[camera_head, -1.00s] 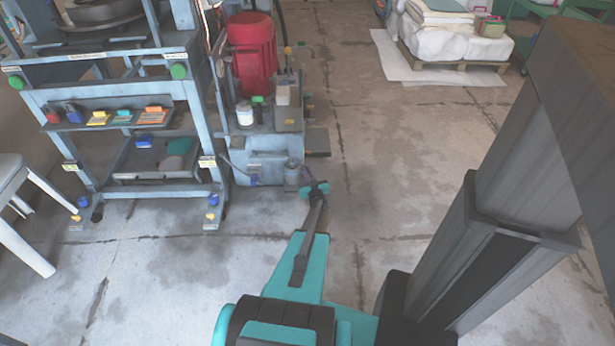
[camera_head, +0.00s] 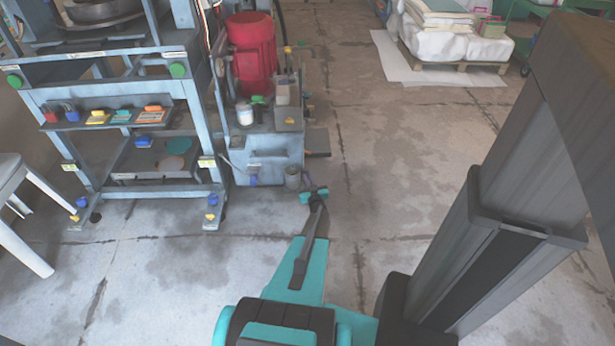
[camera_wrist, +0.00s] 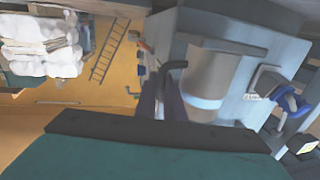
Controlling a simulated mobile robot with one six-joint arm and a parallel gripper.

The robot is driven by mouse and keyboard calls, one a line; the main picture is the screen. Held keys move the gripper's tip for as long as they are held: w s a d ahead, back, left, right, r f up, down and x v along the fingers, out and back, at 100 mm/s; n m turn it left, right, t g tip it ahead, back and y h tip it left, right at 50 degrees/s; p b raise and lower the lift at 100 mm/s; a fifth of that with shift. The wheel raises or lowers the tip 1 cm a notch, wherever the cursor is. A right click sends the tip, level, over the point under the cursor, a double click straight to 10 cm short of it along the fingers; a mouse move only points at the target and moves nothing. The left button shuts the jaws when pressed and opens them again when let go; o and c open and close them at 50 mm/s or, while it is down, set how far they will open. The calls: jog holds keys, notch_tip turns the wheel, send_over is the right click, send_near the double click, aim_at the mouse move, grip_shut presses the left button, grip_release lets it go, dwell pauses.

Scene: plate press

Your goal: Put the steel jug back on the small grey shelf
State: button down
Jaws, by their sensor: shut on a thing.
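The steel jug (camera_head: 293,177) is a grey cylinder in front of the lower right corner of the blue-grey pump unit. In the wrist view the jug (camera_wrist: 214,80) is large and close, with a dark hooked handle on its left side. My gripper (camera_head: 314,194) is just right of the jug and shut on it at the handle side; the exact contact is hard to see. In the wrist view my fingers (camera_wrist: 164,102) meet by the handle. A small grey shelf (camera_head: 318,141) juts from the pump unit's right side, above and right of the jug; it looks bare.
A blue valve handle (camera_head: 253,181) sits left of the jug. The press frame (camera_head: 212,140) stands further left. The floor on the right is clear up to a loaded pallet (camera_head: 457,62).

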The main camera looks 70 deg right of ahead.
jog(key=shift+f, duration=0.1)
jog(key=c, duration=1.9)
grip_release()
jog(key=shift+o, duration=0.2)
jog(key=shift+r, duration=0.25)
jog(key=p+v, duration=0.2)
jog(key=v, duration=1)
jog(key=shift+w+a+f, duration=0.1)
jog(key=shift+w+f, duration=0.05)
